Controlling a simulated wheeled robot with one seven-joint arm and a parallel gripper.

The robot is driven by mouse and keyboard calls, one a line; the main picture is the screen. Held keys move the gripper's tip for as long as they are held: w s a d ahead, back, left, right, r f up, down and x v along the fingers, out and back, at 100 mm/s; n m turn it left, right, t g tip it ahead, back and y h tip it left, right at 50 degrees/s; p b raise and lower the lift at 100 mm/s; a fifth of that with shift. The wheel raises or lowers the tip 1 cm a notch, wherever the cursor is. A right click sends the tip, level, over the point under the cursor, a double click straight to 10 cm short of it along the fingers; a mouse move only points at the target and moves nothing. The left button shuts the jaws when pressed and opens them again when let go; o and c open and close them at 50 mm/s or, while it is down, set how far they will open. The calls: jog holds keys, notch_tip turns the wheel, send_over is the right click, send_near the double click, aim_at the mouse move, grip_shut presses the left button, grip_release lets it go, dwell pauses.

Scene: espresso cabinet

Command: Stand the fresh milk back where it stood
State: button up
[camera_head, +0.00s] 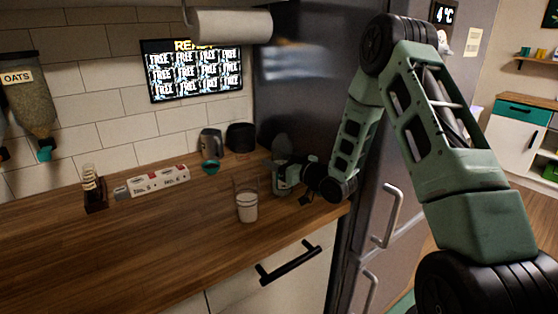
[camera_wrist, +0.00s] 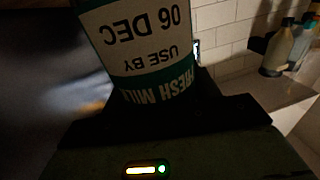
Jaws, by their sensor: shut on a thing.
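The fresh milk (camera_wrist: 140,45) fills the upper middle of the wrist view. Its cream label has green bands and reads "FRESH MILK", "USE BY 06 DEC", upside down in that picture. My gripper (camera_wrist: 165,125) is shut on it. In the head view my gripper (camera_head: 285,178) is low over the right end of the wooden counter, near the fridge side. The milk is hard to make out there against the dark fridge. I cannot tell whether its base touches the counter. A clear glass (camera_head: 247,207) with white liquid low in it stands just left of my gripper.
On the counter (camera_head: 150,240) stand a metal jug (camera_head: 211,143), a dark container (camera_head: 240,137), a white carton (camera_head: 158,181) and a small bottle in a dark holder (camera_head: 92,186). The grey fridge (camera_head: 300,100) borders the right. The front left counter is clear.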

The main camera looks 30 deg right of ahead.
jog(key=shift+f, duration=0.1)
jog(key=o, duration=1.3)
jog(key=b+v, duration=0.3)
jog(key=v, duration=0.9)
